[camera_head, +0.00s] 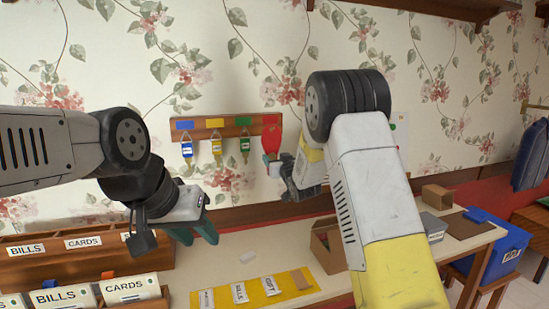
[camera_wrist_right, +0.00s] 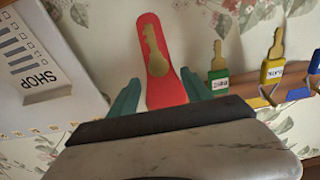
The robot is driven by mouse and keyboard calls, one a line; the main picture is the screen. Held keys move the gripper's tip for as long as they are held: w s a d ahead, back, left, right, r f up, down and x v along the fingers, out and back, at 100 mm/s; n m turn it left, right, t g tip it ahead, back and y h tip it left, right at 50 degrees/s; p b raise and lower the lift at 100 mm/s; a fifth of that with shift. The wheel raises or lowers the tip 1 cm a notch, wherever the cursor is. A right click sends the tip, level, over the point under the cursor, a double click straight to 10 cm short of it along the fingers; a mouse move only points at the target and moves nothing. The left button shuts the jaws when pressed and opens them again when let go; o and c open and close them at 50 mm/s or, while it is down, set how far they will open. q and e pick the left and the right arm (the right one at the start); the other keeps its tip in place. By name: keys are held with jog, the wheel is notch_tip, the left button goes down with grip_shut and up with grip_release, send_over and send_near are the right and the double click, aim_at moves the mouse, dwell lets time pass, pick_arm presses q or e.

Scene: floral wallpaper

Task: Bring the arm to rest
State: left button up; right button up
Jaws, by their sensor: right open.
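My right gripper (camera_head: 272,165) is raised at the right end of the wall key rack (camera_head: 228,121). In the right wrist view its teal fingers (camera_wrist_right: 160,92) are apart, one on each side of a red rounded tag (camera_wrist_right: 168,93) with a gold key (camera_wrist_right: 154,50) on it. The red tag (camera_head: 271,142) also shows at the rack's right end in the head view. I cannot tell whether the fingers touch it. My left gripper (camera_head: 194,234) hangs over the left part of the table with its teal fingers apart and nothing visible between them.
Blue, yellow and green key tags hang on the rack (camera_head: 216,146). Below are a wooden sorter (camera_head: 85,250) labelled BILLS and CARDS, a yellow mat (camera_head: 270,287) with labels, and an open cardboard box (camera_head: 327,247). A blue bin (camera_head: 497,250) stands right of the table.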

jog(key=s+d+r+m+g+h, duration=0.2)
jog(key=s+d, duration=0.4)
jog(key=s, duration=0.3)
jog(key=s+d+r+m+g+h, duration=0.1)
jog(key=s+d+r+g, duration=0.15)
jog(key=s+d, duration=0.5)
jog(key=s+f+g, duration=0.3)
jog(key=s+g, duration=0.3)
jog(key=s, duration=2.5)
jog(key=shift+d, duration=0.35)
jog(key=shift+g, duration=0.25)
